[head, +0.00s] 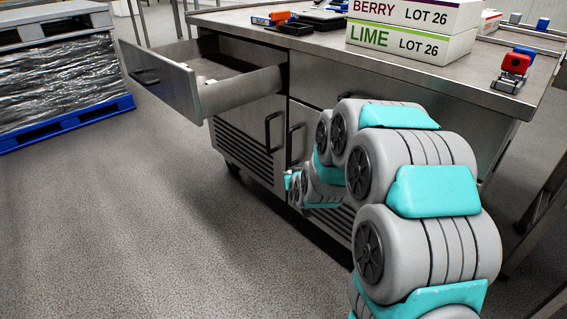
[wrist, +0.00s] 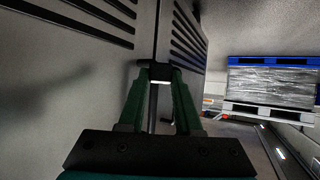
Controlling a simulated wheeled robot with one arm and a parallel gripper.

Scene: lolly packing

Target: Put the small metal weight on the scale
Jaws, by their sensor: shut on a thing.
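My gripper (wrist: 158,70) is in the wrist view, its two green fingers closing at their tips on a small dark block-like thing (wrist: 160,75) with a pale lower edge. I cannot tell whether this is the metal weight or part of the cabinet, such as a handle. The fingers are close to the cabinet's louvred doors (wrist: 90,25). In the head view my arm reaches down low to the cabinet front and hides the fingers. No weight can be made out on the bench. A flat black device (head: 322,17) at the top edge may be the scale; it is cut off.
The steel bench (head: 235,23) has an open drawer (head: 230,95) on its left with pale things inside. White BERRY and LIME boxes (head: 410,42), a red device (head: 515,65) and a blue-orange tool (head: 270,19) stand on top. A wrapped pallet (head: 60,85) stands left; floor between is clear.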

